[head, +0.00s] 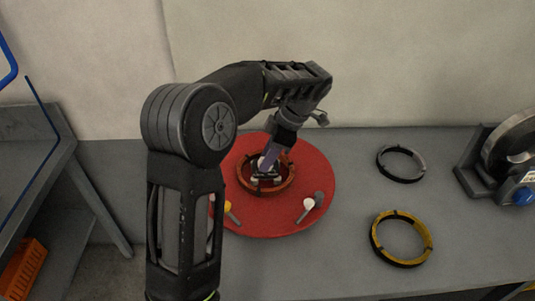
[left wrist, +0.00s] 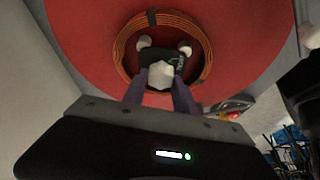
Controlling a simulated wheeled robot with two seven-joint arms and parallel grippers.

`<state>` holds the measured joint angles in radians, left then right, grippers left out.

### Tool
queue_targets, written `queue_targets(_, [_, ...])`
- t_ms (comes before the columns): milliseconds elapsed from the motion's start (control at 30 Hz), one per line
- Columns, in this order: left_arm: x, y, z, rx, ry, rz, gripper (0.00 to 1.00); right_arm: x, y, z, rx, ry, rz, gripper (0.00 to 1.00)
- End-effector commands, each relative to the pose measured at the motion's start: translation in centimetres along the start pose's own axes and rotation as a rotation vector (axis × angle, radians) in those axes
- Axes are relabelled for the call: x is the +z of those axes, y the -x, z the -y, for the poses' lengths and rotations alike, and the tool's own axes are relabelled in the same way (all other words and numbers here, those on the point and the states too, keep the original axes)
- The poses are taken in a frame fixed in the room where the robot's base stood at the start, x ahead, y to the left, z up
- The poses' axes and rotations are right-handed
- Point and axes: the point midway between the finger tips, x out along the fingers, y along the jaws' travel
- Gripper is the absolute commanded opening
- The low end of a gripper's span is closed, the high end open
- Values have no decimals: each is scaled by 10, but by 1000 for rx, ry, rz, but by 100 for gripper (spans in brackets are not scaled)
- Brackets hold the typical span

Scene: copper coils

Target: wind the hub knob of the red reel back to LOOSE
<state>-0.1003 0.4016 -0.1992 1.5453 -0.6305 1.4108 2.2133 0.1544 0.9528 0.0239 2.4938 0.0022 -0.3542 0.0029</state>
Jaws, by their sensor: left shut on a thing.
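The red reel (head: 308,166) lies flat on the grey bench, a round red disc with a copper coil (head: 288,186) around its hub. The red reel also fills the top of the left wrist view (left wrist: 85,45), with the copper coil (left wrist: 122,72) around the hub. My left gripper (head: 268,172) reaches down into the coil from above, its fingers shut on the pale hub knob (left wrist: 160,76). The fingers hide part of the knob, and I cannot read its setting. My right gripper is not in view.
A dark-and-grey ring coil (head: 401,163) and a yellow-and-black ring coil (head: 401,238) lie on the bench (head: 345,250) right of the reel. A machine with a blue knob (head: 523,196) stands at the far right. A white-tipped lever (head: 309,204) and a yellow-tipped one (head: 228,206) sit on the reel.

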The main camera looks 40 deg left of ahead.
Motion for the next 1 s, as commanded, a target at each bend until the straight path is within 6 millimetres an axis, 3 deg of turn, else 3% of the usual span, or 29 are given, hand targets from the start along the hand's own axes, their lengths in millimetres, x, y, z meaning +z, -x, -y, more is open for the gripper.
queue_targets(267, [1, 0, 0, 2, -1, 3, 0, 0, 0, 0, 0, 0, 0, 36])
queue_targets(300, [1, 0, 0, 2, -1, 3, 37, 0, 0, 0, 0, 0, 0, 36])
queue_targets(533, [1, 0, 0, 1, -1, 2, 56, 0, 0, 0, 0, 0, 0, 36])
queue_targets(833, [0, 3, 0, 1, -2, 1, 56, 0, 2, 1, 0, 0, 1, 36])
queue_targets(1000, [-1, 19, 0, 1, -3, 1, 56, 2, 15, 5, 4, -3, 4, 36])
